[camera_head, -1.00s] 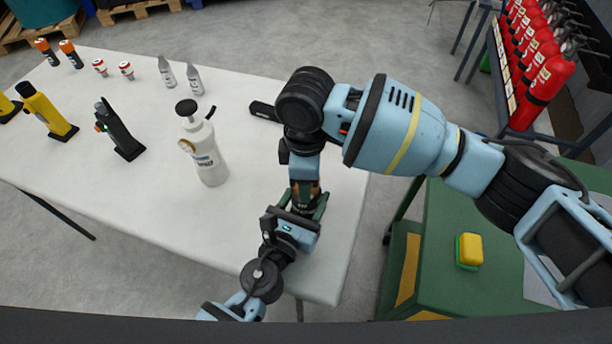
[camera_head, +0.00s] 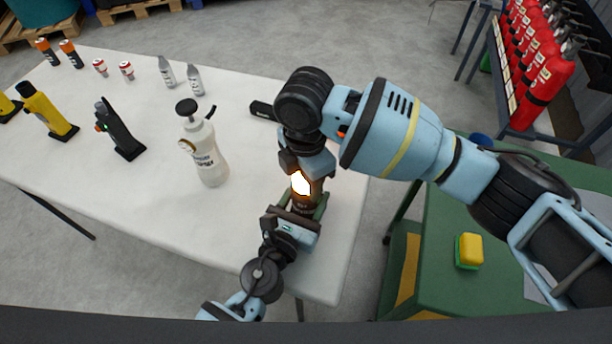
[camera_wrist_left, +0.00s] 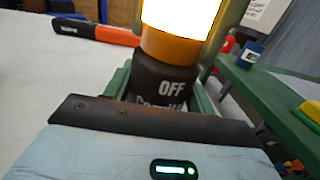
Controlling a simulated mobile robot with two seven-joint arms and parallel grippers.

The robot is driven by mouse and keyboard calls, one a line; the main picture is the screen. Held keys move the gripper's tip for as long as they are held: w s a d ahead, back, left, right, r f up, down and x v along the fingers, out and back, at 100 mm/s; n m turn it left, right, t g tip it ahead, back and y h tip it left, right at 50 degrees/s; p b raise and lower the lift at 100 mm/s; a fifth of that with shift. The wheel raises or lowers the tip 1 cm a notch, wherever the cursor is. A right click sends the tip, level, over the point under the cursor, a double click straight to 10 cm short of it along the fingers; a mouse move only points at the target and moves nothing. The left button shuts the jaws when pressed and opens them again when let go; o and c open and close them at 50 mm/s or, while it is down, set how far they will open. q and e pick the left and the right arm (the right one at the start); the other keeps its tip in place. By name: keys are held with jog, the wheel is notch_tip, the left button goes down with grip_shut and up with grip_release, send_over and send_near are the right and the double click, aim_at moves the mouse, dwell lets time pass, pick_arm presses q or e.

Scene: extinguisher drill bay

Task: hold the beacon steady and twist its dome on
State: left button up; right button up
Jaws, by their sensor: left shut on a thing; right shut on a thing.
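The beacon's dark base (camera_wrist_left: 160,82), lettered "OFF", stands upright between the green fingers of my left gripper (camera_wrist_left: 158,100). That gripper (camera_head: 304,208) is shut on the base near the table's front right corner. The dome (camera_wrist_left: 180,15) sits above an orange collar (camera_wrist_left: 170,47) and glows bright white; its glow also shows in the head view (camera_head: 300,184). My right gripper (camera_head: 307,174) reaches down from above and is shut on the dome, with its fingers on either side. The dome's top and the seam under it are partly hidden.
A white spray bottle (camera_head: 208,160) stands left of the beacon. A black-and-orange tool (camera_wrist_left: 95,32) lies behind it. Torches, batteries and small bottles stand farther left on the white table (camera_head: 250,240). A green bench (camera_head: 440,220) with a sponge (camera_head: 469,251) is at right.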

jog(key=shift+r, duration=0.1)
dwell(0.3)
jog(key=o, duration=1)
notch_tip(320, 180, up, 12)
pick_arm(q)
jog(key=o, duration=1.3)
jog(key=shift+o, duration=0.2)
